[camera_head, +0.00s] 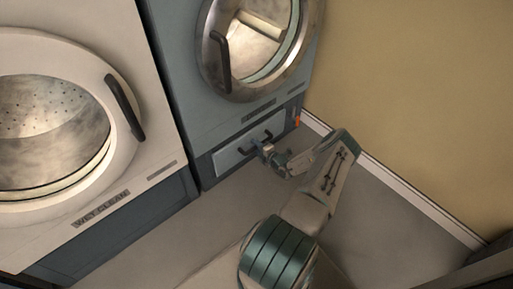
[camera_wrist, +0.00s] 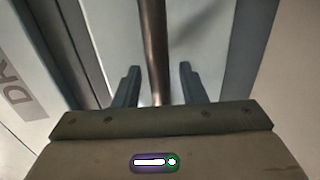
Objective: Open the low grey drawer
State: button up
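The low grey drawer (camera_head: 230,159) is set in the base of the blue-grey machine, below its round door. Its front looks flush with the base, so it appears shut. A dark bar handle (camera_head: 243,149) runs across the drawer front. My gripper (camera_head: 265,149) is at the right part of this handle. In the wrist view the handle (camera_wrist: 154,45) passes between the two fingers of my gripper (camera_wrist: 157,84). The fingers are open, with a gap visible on each side of the bar. The drawer front (camera_wrist: 116,35) shows behind it.
The blue-grey machine (camera_head: 190,90) has a round door with a dark handle. A white washer (camera_head: 150,165) labelled WETCLEAN stands to the left. A small orange part (camera_head: 297,119) is right of the drawer. A beige wall (camera_head: 420,90) borders the right. The floor (camera_head: 185,225) in front is clear.

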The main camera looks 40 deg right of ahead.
grip_shut()
jog(key=shift+s, duration=0.1)
